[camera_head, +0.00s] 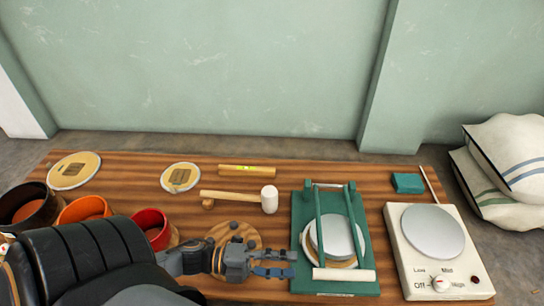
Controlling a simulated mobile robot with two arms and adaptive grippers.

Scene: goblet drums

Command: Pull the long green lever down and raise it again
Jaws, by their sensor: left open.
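A green press (307,283) stands on the table right of centre, with a round silver plate (338,238) in its middle. Its long green lever (355,225) has two arms running from the back towards the front, joined by a cream handle bar (343,275). The bar shows over the press's front part; its height above the base is hard to judge. My left gripper (284,263) is open and empty, fingers pointing right, just left of the press and apart from the handle bar in the picture. My right gripper is not in view.
A hot plate (410,270) stands right of the press, with a teal block (407,183) behind it. A white-headed mallet (269,199), a wooden level (247,171) and round discs (181,177) lie behind my gripper. Coloured drum shells (150,222) stand left. Sacks (510,160) are far right.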

